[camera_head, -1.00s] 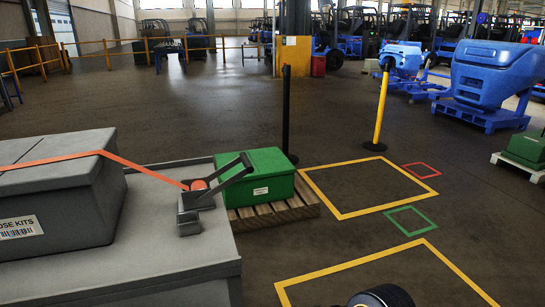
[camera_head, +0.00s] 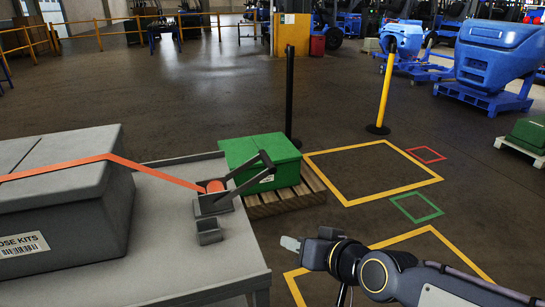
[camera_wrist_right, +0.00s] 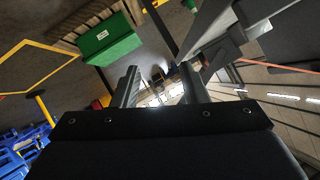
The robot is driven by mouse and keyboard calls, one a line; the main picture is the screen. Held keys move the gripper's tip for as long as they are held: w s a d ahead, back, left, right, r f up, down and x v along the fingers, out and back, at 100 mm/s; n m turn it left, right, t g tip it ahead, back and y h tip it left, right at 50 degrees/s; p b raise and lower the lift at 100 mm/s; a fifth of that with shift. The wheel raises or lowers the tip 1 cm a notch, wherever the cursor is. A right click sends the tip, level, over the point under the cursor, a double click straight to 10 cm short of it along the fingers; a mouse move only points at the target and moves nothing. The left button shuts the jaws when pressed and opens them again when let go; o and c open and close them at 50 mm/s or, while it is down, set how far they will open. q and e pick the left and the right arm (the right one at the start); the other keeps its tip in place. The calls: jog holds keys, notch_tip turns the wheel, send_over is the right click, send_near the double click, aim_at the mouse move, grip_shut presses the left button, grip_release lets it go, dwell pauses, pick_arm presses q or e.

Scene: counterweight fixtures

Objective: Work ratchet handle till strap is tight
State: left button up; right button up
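The orange strap (camera_head: 150,173) runs over the grey case (camera_head: 70,190) and down to the ratchet (camera_head: 213,200) on the grey table's right side. An orange roll of strap sits in the ratchet. The dark two-armed ratchet handle (camera_head: 250,172) is raised, tilting up to the right. My right gripper (camera_head: 290,243) is right of the ratchet and apart from the handle, beyond the table edge. In the right wrist view its two fingers (camera_wrist_right: 162,88) stand apart with nothing between them. The handle (camera_wrist_right: 208,38) and strap (camera_wrist_right: 275,66) show at upper right there. My left gripper is not in view.
A small grey bracket (camera_head: 209,231) stands on the table (camera_head: 180,270) in front of the ratchet. A green box (camera_head: 262,150) on a wooden pallet (camera_head: 290,200) is close behind the handle. Black and yellow posts stand further back. Marked floor at right is open.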

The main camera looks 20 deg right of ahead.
aim_at(273, 173)
jog(key=w+r+m+t+h, duration=0.1)
jog(key=w+r+t, duration=0.1)
jog(key=w, duration=0.2)
jog(key=w+a+r+t+h+p, duration=0.1)
jog(key=w+r+t, duration=0.1)
jog(key=w+r, duration=0.1)
jog(key=w+r+m+t+h+p, duration=0.1)
jog(key=w+r+t, duration=0.1)
jog(key=w+r, duration=0.1)
jog(key=shift+w+a+m, duration=0.15)
jog(key=shift+w+m, duration=0.15)
jog(key=shift+w, duration=0.6)
jog(key=w, duration=0.7)
jog(key=shift+w+a, duration=0.1)
jog(key=shift+w, duration=0.3)
grip_shut()
